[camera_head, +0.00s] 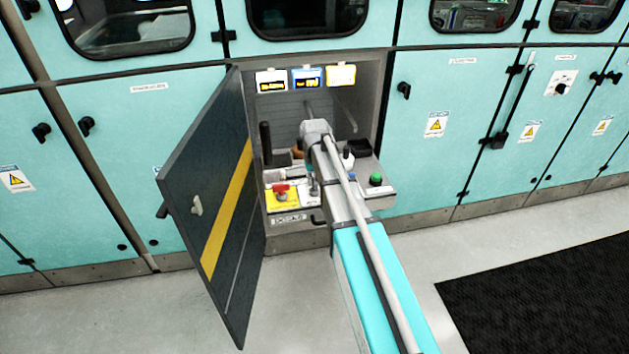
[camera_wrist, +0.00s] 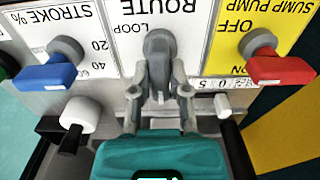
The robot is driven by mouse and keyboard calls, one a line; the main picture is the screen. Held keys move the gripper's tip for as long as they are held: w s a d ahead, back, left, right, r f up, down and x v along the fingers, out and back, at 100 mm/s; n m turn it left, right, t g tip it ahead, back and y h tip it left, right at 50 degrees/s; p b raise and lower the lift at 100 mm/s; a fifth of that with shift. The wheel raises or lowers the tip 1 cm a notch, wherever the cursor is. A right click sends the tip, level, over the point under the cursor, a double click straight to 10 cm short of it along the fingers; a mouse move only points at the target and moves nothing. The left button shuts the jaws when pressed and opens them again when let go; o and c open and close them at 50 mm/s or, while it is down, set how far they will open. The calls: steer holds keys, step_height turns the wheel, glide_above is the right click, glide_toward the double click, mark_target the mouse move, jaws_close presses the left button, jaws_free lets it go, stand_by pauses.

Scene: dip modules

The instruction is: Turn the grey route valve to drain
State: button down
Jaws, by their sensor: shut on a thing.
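The grey route valve (camera_wrist: 158,50) sits on a white panel marked ROUTE in the wrist view, its handle pointing toward the bottom of the picture. The word LOOP shows to its left; no drain mark is visible. My gripper (camera_wrist: 160,92) is shut on the grey handle, one finger on each side. The handle's lower end is partly hidden between the fingers. In the head view my arm hides the valve.
A blue stroke handle (camera_wrist: 48,75) is left of the valve and a red sump pump handle (camera_wrist: 280,70) right. A white knob (camera_wrist: 80,113) is lower left. In the head view, an open dark door (camera_head: 215,200) stands left of the recess, and a green button (camera_head: 376,179) right.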

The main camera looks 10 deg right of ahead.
steer(key=c, duration=0.6)
jaws_free()
steer(key=shift+m, duration=0.4)
steer(key=m, duration=0.3)
steer(key=shift+m, duration=0.3)
steer(key=m, duration=0.4)
step_height(320, 180, up, 14)
steer(key=p, duration=1.4)
steer(key=s+r+n+p, duration=0.3)
steer(key=s+n, duration=0.5)
steer(key=s, duration=1.4)
steer(key=shift+s+a+r, duration=0.15)
steer(key=shift+s+a, duration=0.1)
steer(key=shift+a, duration=0.05)
